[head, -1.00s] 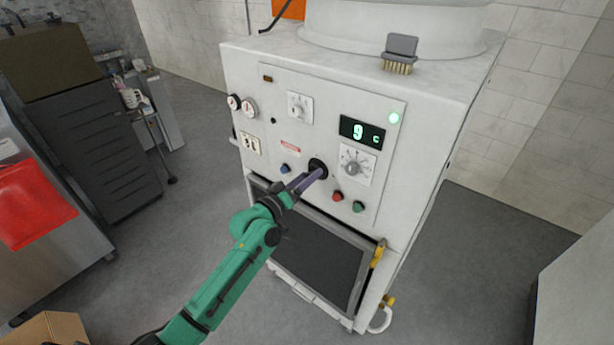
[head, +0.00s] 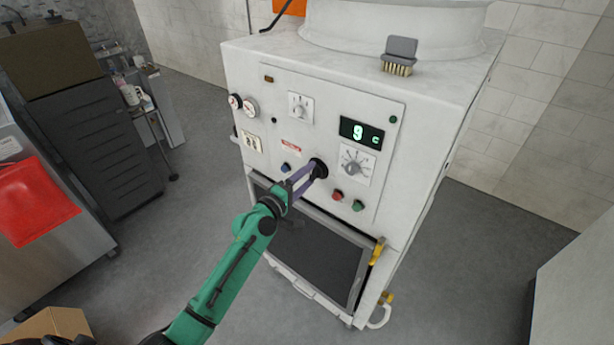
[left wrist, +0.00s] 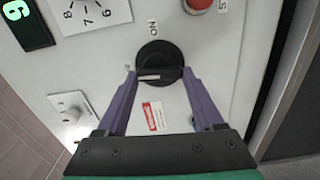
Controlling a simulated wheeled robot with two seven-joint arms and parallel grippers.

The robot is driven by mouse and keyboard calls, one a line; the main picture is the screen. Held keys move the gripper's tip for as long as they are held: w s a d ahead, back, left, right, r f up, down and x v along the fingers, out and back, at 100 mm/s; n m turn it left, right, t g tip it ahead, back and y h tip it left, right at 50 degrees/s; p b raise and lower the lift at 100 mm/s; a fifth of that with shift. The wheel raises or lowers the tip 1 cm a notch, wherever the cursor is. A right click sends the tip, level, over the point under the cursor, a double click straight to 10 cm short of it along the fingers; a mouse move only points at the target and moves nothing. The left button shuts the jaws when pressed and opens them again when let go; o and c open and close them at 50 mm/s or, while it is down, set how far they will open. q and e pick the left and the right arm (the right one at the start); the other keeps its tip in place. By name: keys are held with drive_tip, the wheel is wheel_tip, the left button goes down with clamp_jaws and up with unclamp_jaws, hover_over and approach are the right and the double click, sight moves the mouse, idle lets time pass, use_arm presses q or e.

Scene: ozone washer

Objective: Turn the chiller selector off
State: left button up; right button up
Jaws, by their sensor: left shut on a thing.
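The chiller selector (head: 319,167) is a round black knob on the white machine's front panel. My left gripper (head: 308,174) is at the knob. In the left wrist view its two purple fingers (left wrist: 160,73) sit on either side of the knob's bar, shut on it. The indicator lamp (head: 393,119) at the panel's upper right is dark green, unlit. My right gripper is not in view.
The display (head: 361,133) reads 9 C. Next to the selector are a white dial (head: 353,164), a red button (head: 337,196), a green button (head: 358,206) and a blue button (head: 286,167). Below is a dark door (head: 318,252).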

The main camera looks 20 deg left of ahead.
use_arm(q)
drive_tip(key=shift+n, duration=0.5)
drive_tip(key=o, duration=1.4)
drive_tip(key=shift+a, duration=0.1)
drive_tip(key=b+v, duration=0.4)
drive_tip(key=v, duration=1)
drive_tip(key=shift+s+f, duration=0.1)
drive_tip(key=shift+s, duration=0.2)
